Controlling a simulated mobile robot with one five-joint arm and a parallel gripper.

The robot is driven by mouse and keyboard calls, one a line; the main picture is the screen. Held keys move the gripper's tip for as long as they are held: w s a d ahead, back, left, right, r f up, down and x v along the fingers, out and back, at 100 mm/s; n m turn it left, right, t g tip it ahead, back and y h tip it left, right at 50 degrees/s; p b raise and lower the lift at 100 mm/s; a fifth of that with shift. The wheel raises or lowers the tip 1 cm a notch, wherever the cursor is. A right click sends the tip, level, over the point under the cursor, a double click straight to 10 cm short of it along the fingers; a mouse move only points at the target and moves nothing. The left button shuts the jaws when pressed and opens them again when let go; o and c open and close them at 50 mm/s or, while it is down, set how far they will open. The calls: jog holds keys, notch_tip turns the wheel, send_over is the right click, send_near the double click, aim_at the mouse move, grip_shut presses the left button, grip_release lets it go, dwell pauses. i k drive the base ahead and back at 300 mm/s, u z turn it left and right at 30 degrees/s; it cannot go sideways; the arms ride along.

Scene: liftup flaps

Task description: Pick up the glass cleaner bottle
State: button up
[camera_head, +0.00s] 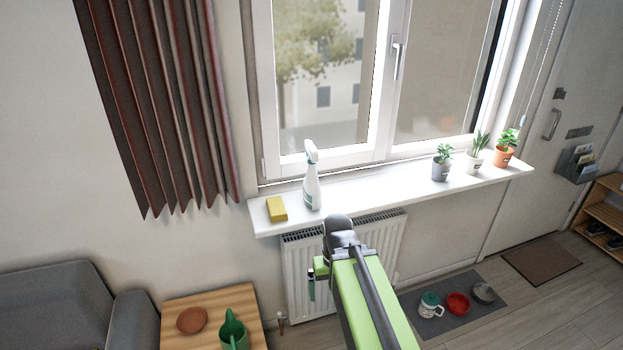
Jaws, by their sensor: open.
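The glass cleaner bottle (312,184) is a white spray bottle with a white and green spray head. It stands upright on the white windowsill (375,193), near its left end and in front of the window. My green and black arm reaches up from the bottom centre of the picture. Its top bend is just below the sill's front edge, below and right of the bottle. Nothing is touching the bottle.
A yellow sponge (277,209) lies left of the bottle. Three potted plants (473,158) stand at the sill's right end, with bare sill between. A white radiator (302,265) hangs below. A wooden table (253,300) with a green watering can (233,333) is at lower left.

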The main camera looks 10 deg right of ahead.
aim_at(312, 189)
jog(key=u, duration=0.55)
jog(key=k, duration=0.15)
jog(key=u, duration=3)
jog(key=k, duration=1.4)
jog(key=z, duration=1.45)
jog(key=i, duration=1.05)
jog(key=u, duration=0.15)
